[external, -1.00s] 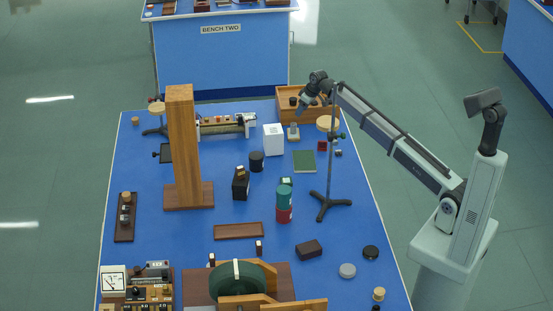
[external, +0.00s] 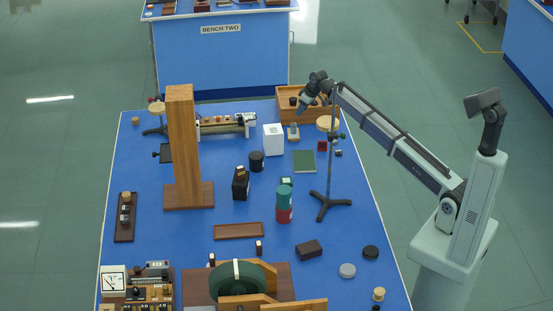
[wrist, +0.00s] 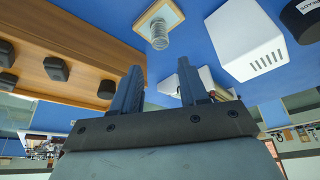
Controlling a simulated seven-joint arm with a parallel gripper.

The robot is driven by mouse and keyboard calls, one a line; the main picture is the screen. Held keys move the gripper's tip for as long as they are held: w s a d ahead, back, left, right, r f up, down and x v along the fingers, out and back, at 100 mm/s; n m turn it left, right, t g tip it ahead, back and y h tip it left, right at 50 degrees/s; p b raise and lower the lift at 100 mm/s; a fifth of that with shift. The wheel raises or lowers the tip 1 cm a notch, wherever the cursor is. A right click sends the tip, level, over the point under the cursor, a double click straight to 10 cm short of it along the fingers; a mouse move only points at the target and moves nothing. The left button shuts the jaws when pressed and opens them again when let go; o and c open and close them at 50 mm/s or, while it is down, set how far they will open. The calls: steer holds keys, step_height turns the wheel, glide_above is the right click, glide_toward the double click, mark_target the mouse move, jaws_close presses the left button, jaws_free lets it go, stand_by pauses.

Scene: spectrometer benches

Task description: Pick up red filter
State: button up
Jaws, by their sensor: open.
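A small dark red square piece (external: 322,146), which looks like the red filter, lies on the blue bench top just below a round wooden disc in the external view. I cannot make out its details, and I do not see it in the wrist view. My gripper (external: 303,106) is above the far right part of the bench, close to the wooden box and apart from the red piece. In the wrist view my gripper (wrist: 158,75) has its two fingers spread with nothing between them.
A wooden box (wrist: 75,50) with dark knobs is near my gripper. A white box (external: 273,138) and a small coil on a wooden base (wrist: 158,25) stand close by. A tripod stand (external: 331,185) rises beside my arm.

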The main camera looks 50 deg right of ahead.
steer(key=n+g, duration=0.4)
steer(key=n, duration=0.1)
glide_above(313, 145)
steer(key=shift+h, duration=0.3)
steer(key=f, duration=0.8)
steer(key=shift+d, duration=0.25)
steer(key=shift+w+f, duration=0.2)
steer(key=shift+f, duration=2.6)
jaws_close()
